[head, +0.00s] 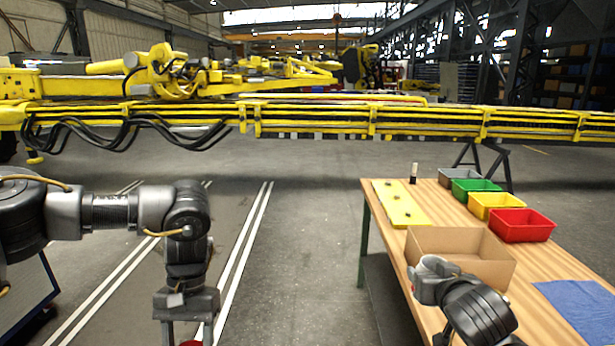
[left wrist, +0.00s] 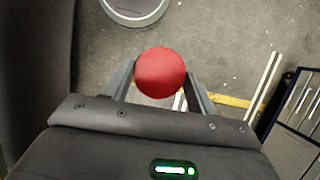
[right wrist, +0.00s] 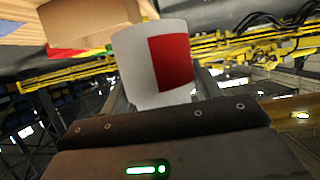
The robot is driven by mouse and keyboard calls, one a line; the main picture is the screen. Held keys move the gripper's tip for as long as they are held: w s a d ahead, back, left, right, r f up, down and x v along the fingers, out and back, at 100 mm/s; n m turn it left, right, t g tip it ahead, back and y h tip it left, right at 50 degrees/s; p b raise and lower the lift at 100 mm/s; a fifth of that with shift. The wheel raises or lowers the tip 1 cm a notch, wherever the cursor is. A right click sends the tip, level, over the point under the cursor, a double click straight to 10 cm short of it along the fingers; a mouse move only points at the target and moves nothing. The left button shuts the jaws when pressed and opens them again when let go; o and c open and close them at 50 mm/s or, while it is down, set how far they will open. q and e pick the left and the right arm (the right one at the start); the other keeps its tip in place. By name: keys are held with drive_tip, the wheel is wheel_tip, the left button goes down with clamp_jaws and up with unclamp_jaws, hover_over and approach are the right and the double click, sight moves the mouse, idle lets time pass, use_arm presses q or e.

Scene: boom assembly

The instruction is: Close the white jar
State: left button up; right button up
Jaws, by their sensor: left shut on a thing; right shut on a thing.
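A red round piece (left wrist: 160,73), which looks like the jar's lid, is between the fingers of my left gripper (head: 188,335). That gripper is shut on it and hangs low at the left, over the floor. The white jar (right wrist: 132,66) with a red label (right wrist: 170,63) is between the fingers of my right gripper (right wrist: 160,95), which is shut on it. In the head view, the right gripper (head: 437,281) is by the table's left edge, near the cardboard box. The jar and the lid piece are well apart. I cannot see the jar's opening clearly.
A wooden table (head: 545,262) at the right bears an open cardboard box (head: 450,240), a yellow plate (head: 402,207), grey, green, yellow and red bins (head: 522,228) and a blue cloth (head: 580,308). A yellow boom (head: 300,117) spans the back. The floor between my arms is clear.

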use_arm(q)
drive_tip(key=shift+a, duration=0.15)
drive_tip(key=shift+f+b, duration=0.3)
use_arm(e)
drive_tip(key=shift+n+y, duration=0.6)
drive_tip(key=s+a+r, duration=0.1)
drive_tip(key=a, duration=0.1)
drive_tip(key=s+a+r, duration=0.1)
drive_tip(key=a, duration=0.1)
drive_tip(key=shift+s+r, duration=0.2)
drive_tip(key=shift+s, duration=0.15)
drive_tip(key=s+a+f+n+y, duration=0.1)
drive_tip(key=s+a+f, duration=0.3)
drive_tip(key=a, duration=0.4)
drive_tip(key=s+a+f+n+y, duration=0.2)
drive_tip(key=s+a+f+y, duration=0.1)
drive_tip(key=a+f, duration=0.3)
drive_tip(key=shift+s+a+f+g, duration=0.35)
drive_tip(key=shift+s+a, duration=0.45)
drive_tip(key=shift+a, duration=0.35)
